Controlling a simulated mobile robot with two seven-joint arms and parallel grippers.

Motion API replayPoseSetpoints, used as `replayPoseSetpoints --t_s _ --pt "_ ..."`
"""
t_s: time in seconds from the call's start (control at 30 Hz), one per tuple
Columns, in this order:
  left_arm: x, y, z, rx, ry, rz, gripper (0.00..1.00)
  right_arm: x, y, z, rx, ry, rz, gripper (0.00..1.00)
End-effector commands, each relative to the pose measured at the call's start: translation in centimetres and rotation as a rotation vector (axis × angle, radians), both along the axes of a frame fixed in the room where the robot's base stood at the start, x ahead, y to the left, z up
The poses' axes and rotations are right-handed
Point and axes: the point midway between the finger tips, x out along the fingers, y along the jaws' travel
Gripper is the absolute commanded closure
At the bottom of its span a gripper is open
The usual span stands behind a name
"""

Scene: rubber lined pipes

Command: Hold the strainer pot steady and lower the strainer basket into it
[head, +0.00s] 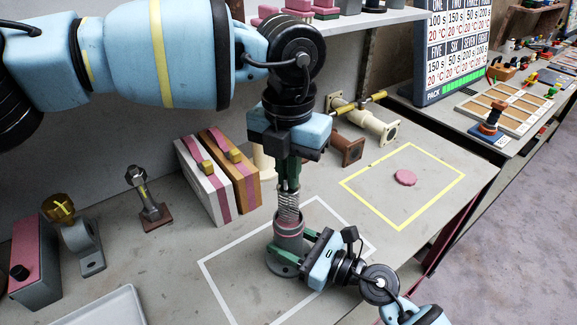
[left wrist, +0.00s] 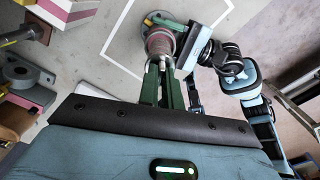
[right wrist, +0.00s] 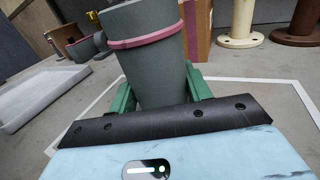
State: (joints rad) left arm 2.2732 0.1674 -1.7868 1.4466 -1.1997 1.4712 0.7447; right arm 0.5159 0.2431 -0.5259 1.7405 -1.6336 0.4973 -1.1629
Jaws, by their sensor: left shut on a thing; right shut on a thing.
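The strainer pot (head: 289,240) is a grey cylinder on a round flange, upright inside the white-outlined area. In the right wrist view the pot (right wrist: 148,62) shows a pink band. My right gripper (head: 288,248) is shut on it from the right, with green fingers on both sides of its body. The strainer basket (head: 289,206) is a metal mesh cylinder, held upright above the pot. My left gripper (head: 288,178) points down and is shut on its top. The basket's lower end overlaps the pot's mouth; how deep it sits I cannot tell.
White and orange blocks with pink stripes (head: 215,180) stand left of the pot. A bolt stand (head: 149,197) and grey tray (head: 103,308) are further left. Cream flanged pipes (head: 365,122) lie behind. A pink disc (head: 404,178) lies in the yellow outline, which is otherwise clear.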

Motion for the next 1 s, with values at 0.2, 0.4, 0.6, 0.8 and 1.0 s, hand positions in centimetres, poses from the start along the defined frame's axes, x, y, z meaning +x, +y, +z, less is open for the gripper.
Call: replayPoseSetpoints --t_s 0.2,0.4,0.6,0.8,1.0 --pt "0.0 0.0 -0.5 0.0 0.001 0.0 1.0 0.0 0.0 0.0 0.0 0.0 0.0 0.91" --pt "0.0 0.0 -0.9 0.0 0.001 0.0 1.0 0.0 0.0 0.0 0.0 0.0 0.0 0.91" --pt "0.0 0.0 -1.4 0.0 0.0 0.0 1.0 0.0 0.0 0.0 0.0 0.0 0.0 0.91" --pt "0.0 0.0 -1.8 0.0 0.0 0.0 1.0 0.0 0.0 0.0 0.0 0.0 0.0 0.91" --pt "0.0 0.0 -2.2 0.0 0.001 0.001 1.0 0.0 0.0 0.0 0.0 0.0 0.0 0.91"
